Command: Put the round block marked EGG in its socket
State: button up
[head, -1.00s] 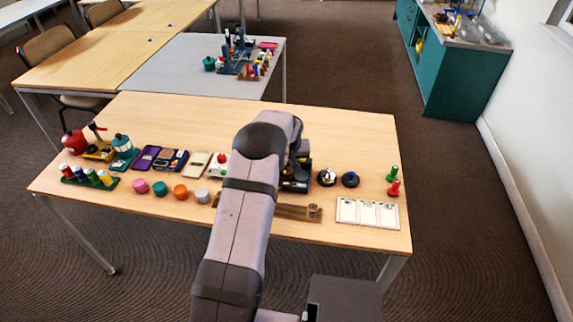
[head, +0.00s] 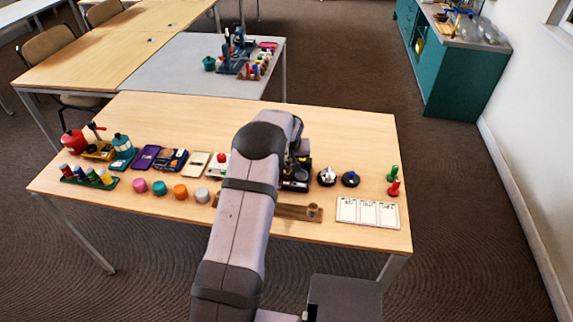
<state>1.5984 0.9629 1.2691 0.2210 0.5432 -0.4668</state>
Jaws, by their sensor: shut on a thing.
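My gripper (head: 297,165) shows only in part behind my own arm, low over the dark boxes right of the table's middle. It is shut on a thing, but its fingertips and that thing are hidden. Round blocks stand in a row along the front left: pink (head: 140,185), teal (head: 160,188), orange (head: 180,191) and pale grey (head: 202,195). No EGG marking is readable on any of them. I cannot make out which place is the EGG socket. A dark box (head: 296,187) lies under the gripper, partly covered by my arm.
Left of my arm are a red pot (head: 73,143), a teal lantern (head: 122,147), a purple case (head: 146,157) and a rack of coloured cylinders (head: 88,177). To the right are two round black bases, white cards (head: 368,212) and green and red pegs. The table's back is clear.

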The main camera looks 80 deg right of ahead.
jog(key=shift+f+b, duration=0.3)
jog(key=shift+f, duration=0.15)
dwell(0.3)
jog(key=shift+r+p, duration=0.45)
jog(key=shift+r, duration=0.4)
jog(key=shift+f+b, duration=0.85)
jog(key=shift+b, duration=0.05)
dwell(4.1)
jog(key=o, duration=0.7)
jog(key=shift+o, duration=0.2)
jog(key=shift+r, duration=0.15)
jog(key=p+v, duration=0.5)
jog(key=v, duration=0.6)
jog(key=shift+p, duration=0.4)
